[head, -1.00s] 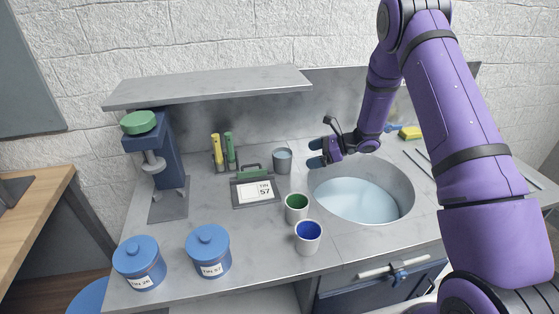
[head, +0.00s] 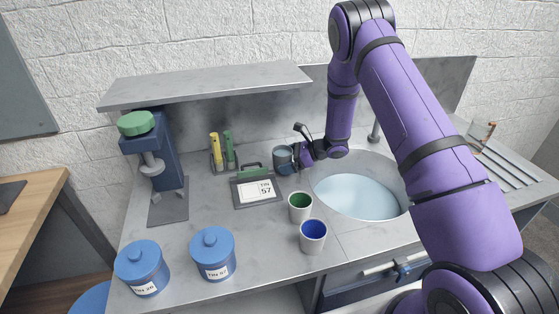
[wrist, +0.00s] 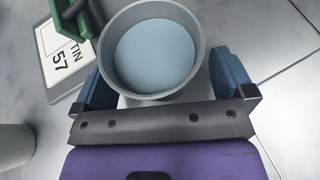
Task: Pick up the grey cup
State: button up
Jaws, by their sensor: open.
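The grey cup (head: 283,160) stands upright on the counter near the back wall, left of the sink, with a pale blue inside. In the wrist view the grey cup (wrist: 194,58) is seen from above, between the two blue fingers. My gripper (head: 292,158) is open around the cup, one finger on each side of it. It also shows in the wrist view (wrist: 160,88). I cannot tell whether the fingers touch the cup's wall.
A sign reading TIN 57 (head: 256,191) lies close to the cup's left. A green-lined cup (head: 300,214) and a blue-lined cup (head: 313,238) stand in front. The sink (head: 403,190) is to the right. Two blue tins (head: 214,262) (head: 141,275) stand front left. A shelf (head: 210,84) overhangs the back.

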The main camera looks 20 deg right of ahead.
jog(key=c, duration=0.9)
jog(key=shift+c, duration=0.3)
notch_tip(320, 180, up, 10)
